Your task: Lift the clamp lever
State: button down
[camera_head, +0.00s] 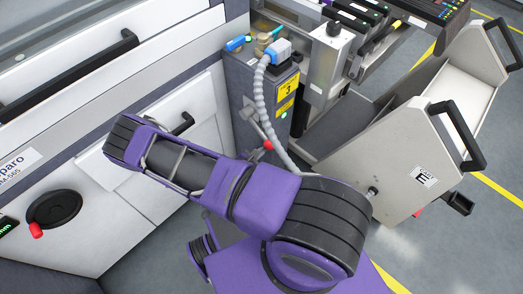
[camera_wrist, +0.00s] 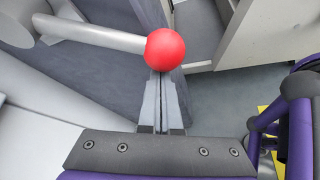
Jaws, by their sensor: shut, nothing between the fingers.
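The clamp lever is a pale grey rod (camera_wrist: 95,35) with a red ball knob (camera_wrist: 165,49) at its end. In the wrist view the rod runs in from the upper left. In the head view the red knob (camera_head: 267,145) shows on the side of the grey post, just above my purple arm. My gripper (camera_wrist: 163,80) is shut and empty, with its fingertips directly below the knob in the wrist view. The knob overlaps the tips, so I cannot tell whether they touch. In the head view I cannot make out my gripper.
The grey post (camera_head: 240,85) carries a yellow label and a ribbed hose (camera_head: 267,100). A white trolley (camera_head: 400,160) with black handles stands to the right. White machine panels (camera_head: 150,170) with black handles fill the left. Grey floor shows between them.

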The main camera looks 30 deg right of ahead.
jog(key=shift+r, duration=0.1)
jog(key=shift+s+d+r+p, duration=0.15)
jog(key=shift+s+r+p, duration=0.15)
jog(key=shift+s+p, duration=0.05)
jog(key=shift+r+n, duration=0.1)
jog(key=shift+n, duration=0.2)
notch_tip(320, 180, up, 18)
jog(key=n+g+h+p, duration=0.3)
jog(key=n+g+p, duration=0.2)
jog(key=n+g, duration=0.2)
jog(key=shift+s+r+n, duration=0.15)
jog(key=shift+n, duration=0.15)
jog(key=shift+r, duration=0.1)
dwell(0.4)
